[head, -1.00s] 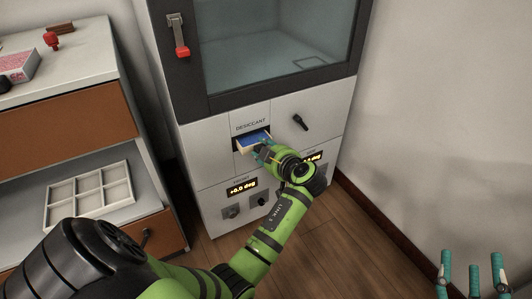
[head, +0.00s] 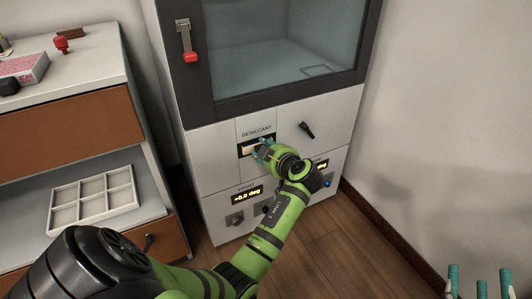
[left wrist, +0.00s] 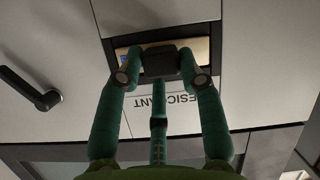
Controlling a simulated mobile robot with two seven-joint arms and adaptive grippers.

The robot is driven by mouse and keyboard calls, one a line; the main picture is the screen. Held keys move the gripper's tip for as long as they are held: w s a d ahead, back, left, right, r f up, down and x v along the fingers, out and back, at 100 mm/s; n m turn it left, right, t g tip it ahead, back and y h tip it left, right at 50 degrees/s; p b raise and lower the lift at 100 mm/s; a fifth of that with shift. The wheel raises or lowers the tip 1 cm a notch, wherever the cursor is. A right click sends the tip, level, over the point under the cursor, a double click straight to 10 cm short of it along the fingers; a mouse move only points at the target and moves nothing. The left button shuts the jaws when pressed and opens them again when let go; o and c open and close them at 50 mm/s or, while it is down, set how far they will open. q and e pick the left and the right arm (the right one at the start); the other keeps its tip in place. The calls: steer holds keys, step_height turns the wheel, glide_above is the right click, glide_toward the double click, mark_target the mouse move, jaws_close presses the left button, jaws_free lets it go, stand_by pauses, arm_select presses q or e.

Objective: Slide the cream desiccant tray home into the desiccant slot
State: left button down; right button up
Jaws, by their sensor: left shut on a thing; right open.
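The cream desiccant tray (head: 249,150) is mostly inside the desiccant slot (head: 242,142) in the cabinet front, under the "DESICCANT" label. In the left wrist view its cream front (left wrist: 196,45) lies within the dark slot opening (left wrist: 108,47), with a bit of blue at its left end. My left gripper (head: 263,151) is shut on the front of the tray; its teal fingers (left wrist: 160,66) cover the middle of the front. Whether the tray is fully seated is hard to tell. My right gripper (head: 481,280) is open and empty at the lower right, away from the cabinet.
A black handle (head: 307,130) sits right of the slot. A display (head: 247,194) and knobs are below it, partly behind my arm. The glass door (head: 280,55) has a red-tipped latch (head: 190,55). A shelf unit with a white compartment tray (head: 92,197) stands left.

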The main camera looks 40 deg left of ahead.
stand_by(0.3)
arm_select(q)
steer(key=c, duration=0.7)
jaws_free()
steer(key=shift+f, duration=0.1)
steer(key=v, duration=0.7)
steer(key=shift+d, duration=0.15)
